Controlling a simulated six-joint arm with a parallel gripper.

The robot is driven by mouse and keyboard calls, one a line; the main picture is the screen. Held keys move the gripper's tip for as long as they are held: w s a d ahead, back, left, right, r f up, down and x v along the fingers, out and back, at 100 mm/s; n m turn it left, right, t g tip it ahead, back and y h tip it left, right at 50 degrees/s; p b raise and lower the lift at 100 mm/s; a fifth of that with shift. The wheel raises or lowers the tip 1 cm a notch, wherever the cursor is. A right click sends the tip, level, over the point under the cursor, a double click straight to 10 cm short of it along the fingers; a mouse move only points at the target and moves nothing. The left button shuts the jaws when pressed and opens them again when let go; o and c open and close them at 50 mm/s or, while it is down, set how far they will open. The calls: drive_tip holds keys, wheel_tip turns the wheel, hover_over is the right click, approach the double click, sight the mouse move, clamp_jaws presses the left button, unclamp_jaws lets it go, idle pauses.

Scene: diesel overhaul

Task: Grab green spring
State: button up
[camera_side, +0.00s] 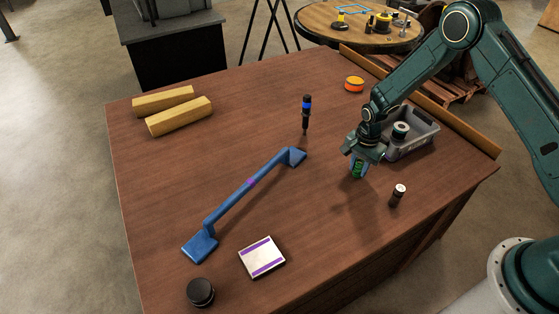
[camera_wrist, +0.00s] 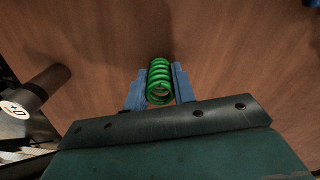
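The green spring (camera_wrist: 160,78) is a coil standing between the two blue fingers of my gripper (camera_wrist: 158,90) in the wrist view. The fingers lie along both its sides, with hardly any gap showing; whether both press on it is hard to tell. In the side view the spring (camera_side: 358,170) shows below my gripper (camera_side: 357,165), partly hidden by the fingers. It is close to the brown table top, and I cannot tell whether it touches the table.
A grey bin (camera_side: 412,145) holding a part stands just behind my gripper. A small dark cylinder with a white top (camera_side: 398,195) stands at right. A blue bracket (camera_side: 245,190), a blue-black tool (camera_side: 306,114) and an orange disc (camera_side: 354,84) are farther off. Table between is clear.

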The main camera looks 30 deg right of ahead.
sight(360, 162)
drive_tip(key=shift+c, duration=1.2)
drive_tip(key=shift+r, duration=0.1)
wheel_tip(360, 162, up, 20)
drive_tip(key=shift+a, duration=0.15)
